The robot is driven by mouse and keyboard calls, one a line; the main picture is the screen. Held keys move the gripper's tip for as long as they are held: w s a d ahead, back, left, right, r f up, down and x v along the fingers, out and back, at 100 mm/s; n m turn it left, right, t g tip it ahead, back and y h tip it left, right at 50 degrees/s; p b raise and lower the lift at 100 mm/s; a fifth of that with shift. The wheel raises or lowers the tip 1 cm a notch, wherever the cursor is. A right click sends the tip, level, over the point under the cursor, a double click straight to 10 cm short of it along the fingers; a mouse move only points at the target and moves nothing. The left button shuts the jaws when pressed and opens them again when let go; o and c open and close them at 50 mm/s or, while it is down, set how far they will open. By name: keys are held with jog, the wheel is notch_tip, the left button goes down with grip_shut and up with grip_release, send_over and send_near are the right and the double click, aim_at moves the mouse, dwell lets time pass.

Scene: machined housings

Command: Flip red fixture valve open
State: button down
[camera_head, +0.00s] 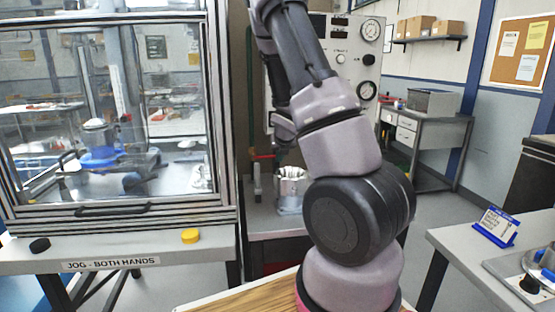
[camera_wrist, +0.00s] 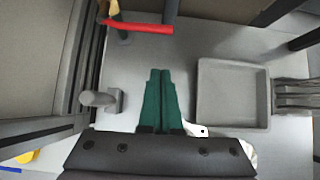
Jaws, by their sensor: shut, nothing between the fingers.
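The red valve lever (camera_wrist: 140,27) shows at the top of the wrist view as a bar lying nearly level across the picture, beside a grey vertical pipe (camera_wrist: 170,10). My gripper (camera_wrist: 160,72) has green fingers that are shut together with nothing between them. Its tips point toward the lever and stand apart from it, below it in the picture. In the head view a small red part (camera_head: 262,156) shows beside my arm, against the test stand. My arm hides much of the stand there, and my fingers cannot be made out in that view.
A silver machined housing (camera_head: 291,188) stands on the stand's bench. A grey tray (camera_wrist: 203,95) lies right of my fingers, and a grey rounded knob (camera_wrist: 98,99) stands to their left. A glazed cabinet (camera_head: 120,205) fills the left, with a gauge panel (camera_head: 343,50) behind my arm.

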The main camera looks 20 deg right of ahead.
aim_at(266, 157)
jog(key=x, duration=0.9)
jog(key=shift+w+d, duration=0.1)
jog(key=shift+w, duration=0.2)
jog(key=shift+w+r, duration=0.1)
jog(key=shift+r, duration=0.8)
jog(key=shift+w+r, duration=0.15)
jog(key=shift+r, duration=0.75)
